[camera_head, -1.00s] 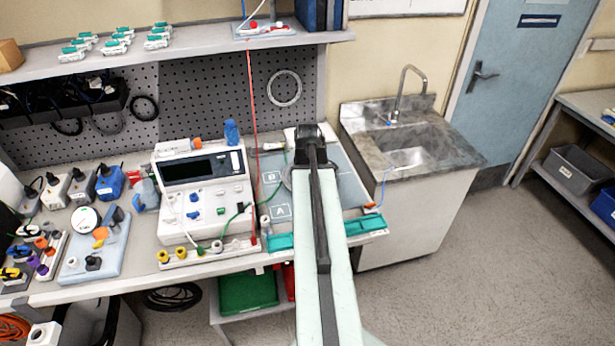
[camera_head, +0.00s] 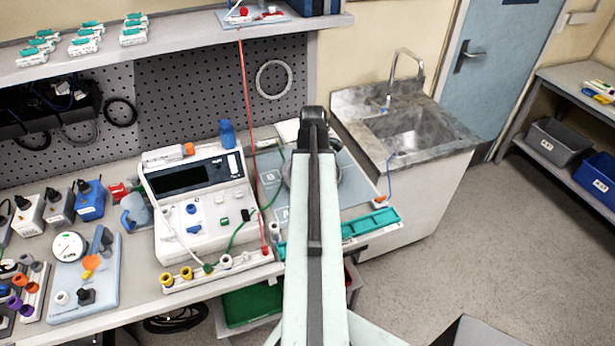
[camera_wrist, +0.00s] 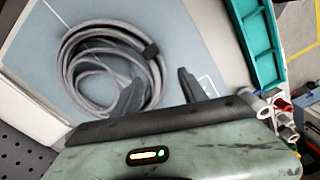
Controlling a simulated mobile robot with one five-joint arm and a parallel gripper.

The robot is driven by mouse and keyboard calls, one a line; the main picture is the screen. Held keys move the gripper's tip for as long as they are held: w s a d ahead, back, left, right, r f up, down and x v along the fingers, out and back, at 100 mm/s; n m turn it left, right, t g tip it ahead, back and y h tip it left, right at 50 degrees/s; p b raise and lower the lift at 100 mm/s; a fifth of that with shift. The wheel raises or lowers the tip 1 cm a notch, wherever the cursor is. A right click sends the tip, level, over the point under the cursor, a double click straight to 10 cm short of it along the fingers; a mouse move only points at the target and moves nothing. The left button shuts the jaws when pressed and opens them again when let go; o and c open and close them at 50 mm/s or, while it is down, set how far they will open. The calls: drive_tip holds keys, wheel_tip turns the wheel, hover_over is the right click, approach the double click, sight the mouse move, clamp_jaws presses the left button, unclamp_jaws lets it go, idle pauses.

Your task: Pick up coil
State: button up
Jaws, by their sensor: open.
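The coil (camera_wrist: 68,62) is a grey cable wound in several loops with a black tie, lying flat on a blue-grey mat (camera_wrist: 165,28) in the wrist view. My gripper (camera_wrist: 160,88) is open, with its two dark fingers apart. The left finger overlaps the coil's lower right part in the picture, and the right finger is over bare mat to its right. I cannot tell whether a finger touches the coil. In the head view, my arm hides most of the coil and the fingertips.
A teal tray (camera_head: 370,222) lies along the bench's front right. Another coil (camera_head: 259,80) hangs on the pegboard (camera_head: 190,90) behind. A sink (camera_head: 405,140) stands to the right.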

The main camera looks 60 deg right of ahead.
drive_tip(key=f+b, duration=0.1)
drive_tip(key=f, duration=0.1)
drive_tip(key=f+b, duration=0.4)
drive_tip(key=shift+w+d+f, duration=0.1)
drive_tip(key=shift+w+d, duration=0.05)
drive_tip(key=shift+w, duration=0.15)
drive_tip(key=shift+r, duration=0.2)
clamp_jaws()
